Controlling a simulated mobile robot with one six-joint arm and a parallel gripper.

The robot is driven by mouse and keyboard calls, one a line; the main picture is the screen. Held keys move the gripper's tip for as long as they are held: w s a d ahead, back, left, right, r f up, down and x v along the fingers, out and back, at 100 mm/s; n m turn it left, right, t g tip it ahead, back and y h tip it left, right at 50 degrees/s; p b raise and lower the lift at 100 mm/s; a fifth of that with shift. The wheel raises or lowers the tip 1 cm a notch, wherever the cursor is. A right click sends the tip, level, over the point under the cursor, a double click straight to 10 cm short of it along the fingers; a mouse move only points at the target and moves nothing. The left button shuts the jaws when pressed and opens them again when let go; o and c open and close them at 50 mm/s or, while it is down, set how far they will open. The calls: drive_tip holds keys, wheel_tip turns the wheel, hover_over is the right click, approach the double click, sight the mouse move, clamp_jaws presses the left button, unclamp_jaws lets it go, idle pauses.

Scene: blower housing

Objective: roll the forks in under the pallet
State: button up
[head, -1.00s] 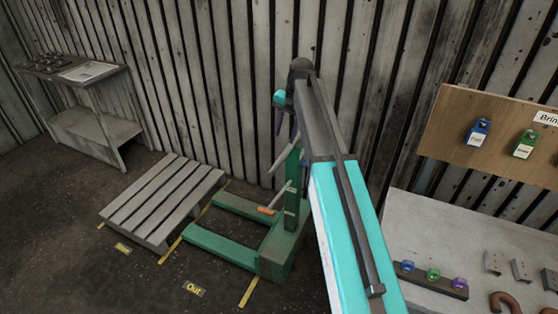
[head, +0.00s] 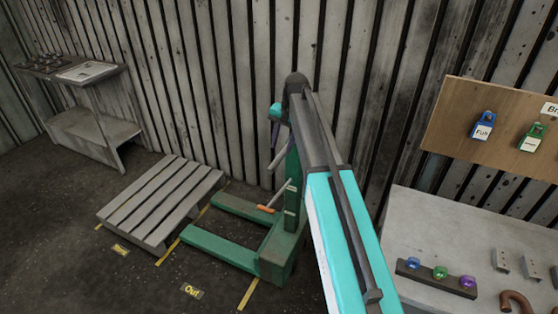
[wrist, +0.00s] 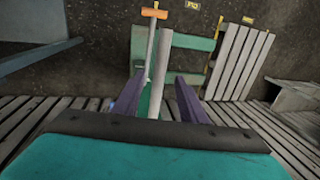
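The grey slatted pallet (head: 160,200) stands on the floor left of the green fork truck (head: 275,255); it also shows at upper right in the wrist view (wrist: 240,62). The truck's two forks (head: 220,248) point at the pallet; their tips are just outside its near side, with a strip of floor between. A pale lever with an orange grip (head: 265,209) sticks out from the truck's post. My gripper (wrist: 158,98) is over the post. Its two purple fingers stand apart, with a grey bar (wrist: 165,55) visible between them; I cannot tell whether they touch it.
Yellow floor lines and an "Out" label (head: 192,291) lie by the forks. A metal bench (head: 90,130) stands at the back left against the corrugated wall. At right are a grey table (head: 430,225) with small coloured items and a wooden board (head: 450,125) with tagged locks.

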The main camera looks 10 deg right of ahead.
sight(279, 158)
drive_tip(key=shift+w+a+f+b, duration=0.15)
drive_tip(key=shift+f+b, duration=0.35)
drive_tip(key=shift+f, duration=0.5)
drive_tip(key=shift+w+a+f+b, duration=0.15)
drive_tip(key=shift+f+b, duration=0.3)
drive_tip(key=shift+f, duration=0.5)
drive_tip(key=shift+w+a+f+b, duration=0.15)
drive_tip(key=shift+f+b, duration=0.35)
drive_tip(key=shift+f, duration=0.5)
drive_tip(key=shift+s, duration=0.1)
clamp_jaws()
